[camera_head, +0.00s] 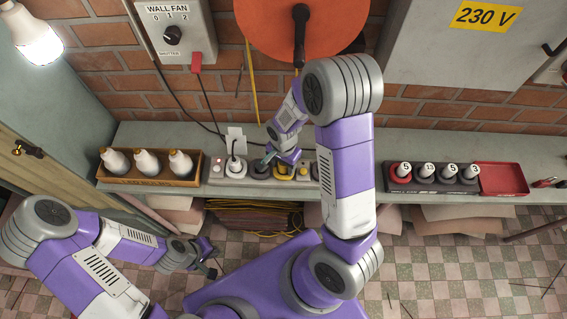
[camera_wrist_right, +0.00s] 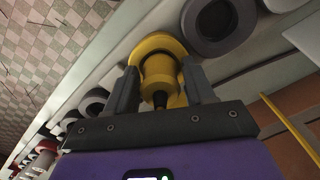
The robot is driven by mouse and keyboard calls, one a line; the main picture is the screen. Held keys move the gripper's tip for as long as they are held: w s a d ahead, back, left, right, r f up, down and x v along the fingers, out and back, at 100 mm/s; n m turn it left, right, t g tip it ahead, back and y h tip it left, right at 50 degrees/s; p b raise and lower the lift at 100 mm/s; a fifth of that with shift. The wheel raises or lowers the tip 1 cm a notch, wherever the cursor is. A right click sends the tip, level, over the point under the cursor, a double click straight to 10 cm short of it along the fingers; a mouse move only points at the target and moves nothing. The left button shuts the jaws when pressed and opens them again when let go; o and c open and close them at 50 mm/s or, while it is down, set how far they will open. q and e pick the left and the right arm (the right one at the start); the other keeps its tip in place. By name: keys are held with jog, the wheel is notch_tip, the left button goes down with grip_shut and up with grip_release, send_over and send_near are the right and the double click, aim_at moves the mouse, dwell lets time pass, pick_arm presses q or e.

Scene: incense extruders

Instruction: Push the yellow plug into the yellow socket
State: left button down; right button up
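The yellow plug (camera_wrist_right: 159,72) stands between the two fingers of my right gripper (camera_wrist_right: 161,92), which look closed on its sides. Its dark cable end faces the wrist camera. The yellow socket (camera_wrist_right: 150,44) shows as a wide yellow ring just beyond the plug, and the plug is lined up with it. I cannot tell how deep the plug sits, as its front end is hidden. In the head view my right gripper (camera_head: 275,157) is low over the yellow socket (camera_head: 284,174) and partly covers it. My left gripper (camera_head: 209,259) is open and empty over the floor.
An empty dark grey socket (camera_wrist_right: 217,22) lies beside the yellow one. A white socket (camera_head: 236,168) with a plug is further left on the shelf (camera_head: 340,150). A wooden tray (camera_head: 150,182) of bottles stands left. A dark tray (camera_head: 432,187) with numbered items and a red tray (camera_head: 500,178) stand right.

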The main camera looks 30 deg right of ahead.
jog(key=shift+o, duration=1)
notch_tip(320, 180, up, 8)
jog(key=shift+f+p, duration=0.2)
jog(key=shift+p, duration=0.7)
